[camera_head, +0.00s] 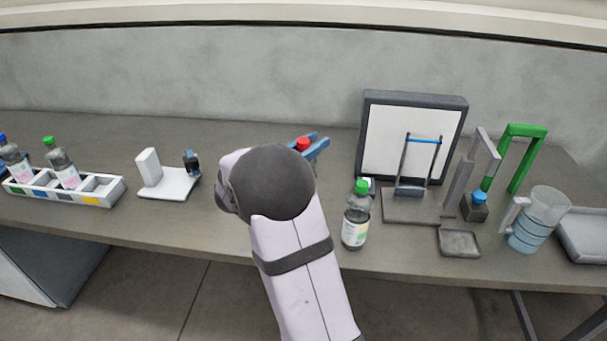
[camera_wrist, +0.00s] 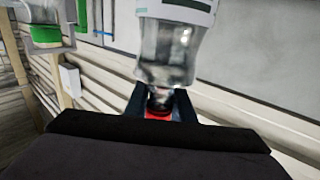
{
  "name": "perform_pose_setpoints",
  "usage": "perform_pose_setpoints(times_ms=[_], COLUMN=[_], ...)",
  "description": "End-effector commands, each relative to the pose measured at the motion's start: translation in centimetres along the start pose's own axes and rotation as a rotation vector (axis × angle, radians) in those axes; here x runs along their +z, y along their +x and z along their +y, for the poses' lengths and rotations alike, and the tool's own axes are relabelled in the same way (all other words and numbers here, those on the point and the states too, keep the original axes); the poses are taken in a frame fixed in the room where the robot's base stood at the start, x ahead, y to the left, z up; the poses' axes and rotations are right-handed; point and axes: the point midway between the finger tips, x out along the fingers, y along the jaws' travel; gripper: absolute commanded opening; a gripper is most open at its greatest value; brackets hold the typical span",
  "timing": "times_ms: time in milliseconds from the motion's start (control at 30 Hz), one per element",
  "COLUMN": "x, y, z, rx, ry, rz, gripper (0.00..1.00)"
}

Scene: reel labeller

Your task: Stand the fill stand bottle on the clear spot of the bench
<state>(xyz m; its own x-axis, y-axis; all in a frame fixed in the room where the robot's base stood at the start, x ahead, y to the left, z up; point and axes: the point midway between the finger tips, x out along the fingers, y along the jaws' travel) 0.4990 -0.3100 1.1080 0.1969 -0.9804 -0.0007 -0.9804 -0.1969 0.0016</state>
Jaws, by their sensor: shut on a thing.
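My gripper (camera_head: 309,146) has blue jaws and is at mid-bench, mostly hidden behind my arm in the head view. Its jaws (camera_wrist: 160,105) are shut on a clear bottle (camera_wrist: 168,55) at the neck, by its red cap (camera_wrist: 158,114). The red cap (camera_head: 303,144) also shows between the jaws in the head view; my arm hides the bottle's body there. Whether its base touches the bench cannot be told. The bench (camera_head: 225,225) is grey-brown.
A green-capped bottle (camera_head: 356,222) stands right of my arm, before a grey stand (camera_head: 398,207) and a white framed panel (camera_head: 385,138). A jug (camera_head: 532,222), a green arch (camera_head: 524,131) and a small dish (camera_head: 459,243) are further right. A white device (camera_head: 170,184) and bottle rack (camera_head: 103,192) are left.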

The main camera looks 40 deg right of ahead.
Motion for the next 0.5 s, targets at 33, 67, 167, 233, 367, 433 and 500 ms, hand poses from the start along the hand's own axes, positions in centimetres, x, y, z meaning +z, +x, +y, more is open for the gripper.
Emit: perform_pose_setpoints(times_ms=[33,67,167,233,367,433,500], x=[0.6,1.0,1.9,2.3,2.5,2.7,3.2], y=[0.0,0.0,0.0,0.0,0.0,0.0,0.0], z=[-0.1,-0.1,-0.1,-0.1,-0.1,-0.1,-0.1], rx=[-0.001,-0.001,-0.001,-0.001,-0.001,-0.001,-0.001], ry=[-0.002,-0.002,0.0,0.003,0.004,0.003,0.001], rz=[0.003,0.003,0.004,0.004,0.005,0.005,0.003], gripper=[0.0,0.0,0.0,0.0,0.0,0.0,0.0])
